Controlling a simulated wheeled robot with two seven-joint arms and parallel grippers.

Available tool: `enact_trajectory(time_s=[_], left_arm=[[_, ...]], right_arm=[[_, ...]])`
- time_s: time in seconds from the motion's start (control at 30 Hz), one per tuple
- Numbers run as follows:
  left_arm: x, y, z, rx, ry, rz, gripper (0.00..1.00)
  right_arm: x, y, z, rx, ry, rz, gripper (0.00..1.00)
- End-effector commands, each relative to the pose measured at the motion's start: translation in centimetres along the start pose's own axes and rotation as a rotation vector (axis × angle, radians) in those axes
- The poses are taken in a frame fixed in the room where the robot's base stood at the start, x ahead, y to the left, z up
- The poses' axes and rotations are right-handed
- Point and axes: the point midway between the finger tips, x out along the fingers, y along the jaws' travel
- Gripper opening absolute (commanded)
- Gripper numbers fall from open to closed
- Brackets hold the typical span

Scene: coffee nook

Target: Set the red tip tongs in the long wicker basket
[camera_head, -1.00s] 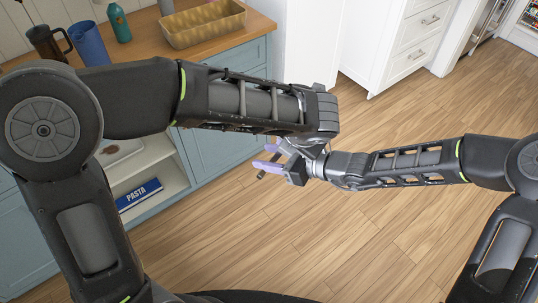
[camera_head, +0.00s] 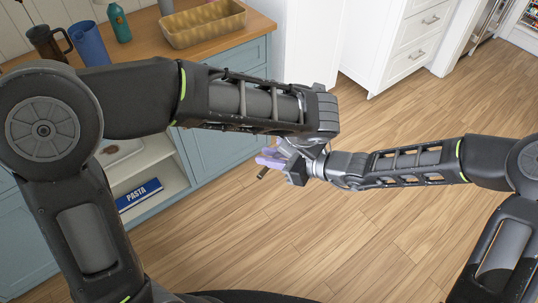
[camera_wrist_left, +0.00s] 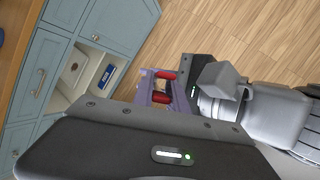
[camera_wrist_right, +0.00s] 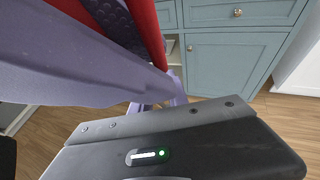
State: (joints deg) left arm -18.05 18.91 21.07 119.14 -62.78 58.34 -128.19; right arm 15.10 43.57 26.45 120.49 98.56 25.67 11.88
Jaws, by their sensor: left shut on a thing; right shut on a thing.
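The long wicker basket (camera_head: 203,27) is tan and stands empty on the wooden counter in the head view. The tongs' red parts show between purple gripper fingers in the left wrist view (camera_wrist_left: 165,75) and large and close in the right wrist view (camera_wrist_right: 150,25). A dark end of the tongs (camera_head: 263,173) sticks out below the fingers in the head view. My right gripper (camera_head: 270,159) is shut on the tongs, in front of the blue cabinets. My left gripper (camera_wrist_left: 152,92) is also shut on the tongs, close to the right one; my left arm hides it in the head view.
A dark brown mug (camera_head: 47,43), a blue cup (camera_head: 90,44) and a teal bottle (camera_head: 119,23) stand left of the basket. A blue PASTA box (camera_head: 139,194) lies on an open shelf below. The wooden floor is clear.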

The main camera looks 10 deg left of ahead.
Motion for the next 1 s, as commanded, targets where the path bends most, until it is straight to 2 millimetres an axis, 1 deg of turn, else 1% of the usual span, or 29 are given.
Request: enact_trajectory(time_s=[0.03, 0.33, 1.0], left_arm=[[-0.01, 0.02, 0.00, 0.000, 0.000, 0.000, 0.19], [-0.02, -0.06, -0.01, 0.000, 0.000, -0.001, 0.43], [-0.23, -0.43, 0.01, 0.004, -0.003, -0.009, 0.43]], right_arm=[[-0.01, -0.03, 0.03, 0.000, 0.000, -0.001, 0.00], [0.01, -0.02, 0.07, -0.001, -0.001, 0.000, 0.00], [0.10, 0.07, 0.35, -0.003, -0.006, 0.002, 0.00]])
